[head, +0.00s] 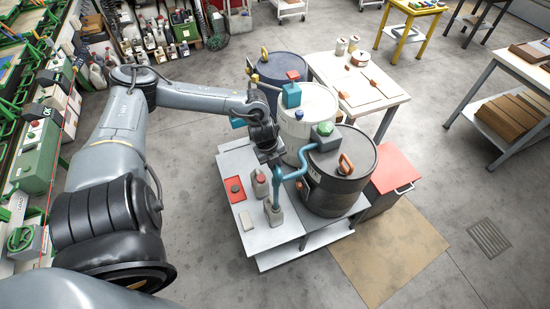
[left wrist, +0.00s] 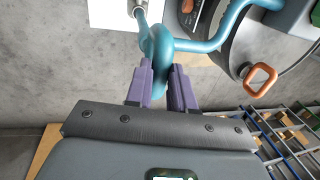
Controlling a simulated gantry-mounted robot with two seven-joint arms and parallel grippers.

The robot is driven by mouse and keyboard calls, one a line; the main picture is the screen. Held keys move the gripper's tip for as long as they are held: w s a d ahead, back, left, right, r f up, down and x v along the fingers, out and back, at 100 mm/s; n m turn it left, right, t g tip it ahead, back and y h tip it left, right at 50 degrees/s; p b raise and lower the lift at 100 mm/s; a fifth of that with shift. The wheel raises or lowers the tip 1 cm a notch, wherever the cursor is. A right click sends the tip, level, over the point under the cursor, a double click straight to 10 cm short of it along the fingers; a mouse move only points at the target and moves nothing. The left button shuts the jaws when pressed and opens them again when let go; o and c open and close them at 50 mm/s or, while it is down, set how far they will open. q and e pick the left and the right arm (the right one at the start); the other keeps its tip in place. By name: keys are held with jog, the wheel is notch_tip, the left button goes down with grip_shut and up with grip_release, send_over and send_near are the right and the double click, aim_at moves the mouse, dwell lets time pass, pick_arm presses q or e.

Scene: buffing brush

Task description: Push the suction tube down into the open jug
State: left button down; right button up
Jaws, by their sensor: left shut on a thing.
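The suction tube (head: 293,176) is teal and bent. It runs from the green-topped pump (head: 324,129) on the dark drum (head: 343,183) to the open grey jug (head: 274,214). Its lower end stands at the jug's mouth; how deep it reaches inside is hidden. My left gripper (head: 272,164) is above the jug, beside the drum. In the left wrist view its purple fingers (left wrist: 162,88) are shut on a rounded bend of the tube (left wrist: 160,58), and the jug's neck (left wrist: 138,7) shows at the top edge. My right gripper is not in view.
A grey jug with a red cap (head: 260,184) stands just behind the open jug on the pale bench (head: 262,238). The drum's orange handle (head: 346,164), a white drum (head: 312,107) and a blue drum (head: 281,68) are close by.

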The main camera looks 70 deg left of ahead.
pick_arm(q)
notch_tip(320, 180, down, 3)
jog(key=shift+r+b, duration=0.2)
jog(key=shift+b, duration=0.2)
jog(key=shift+s+a+f, duration=0.1)
jog(key=c, duration=1)
grip_release()
jog(key=shift+r, duration=0.2)
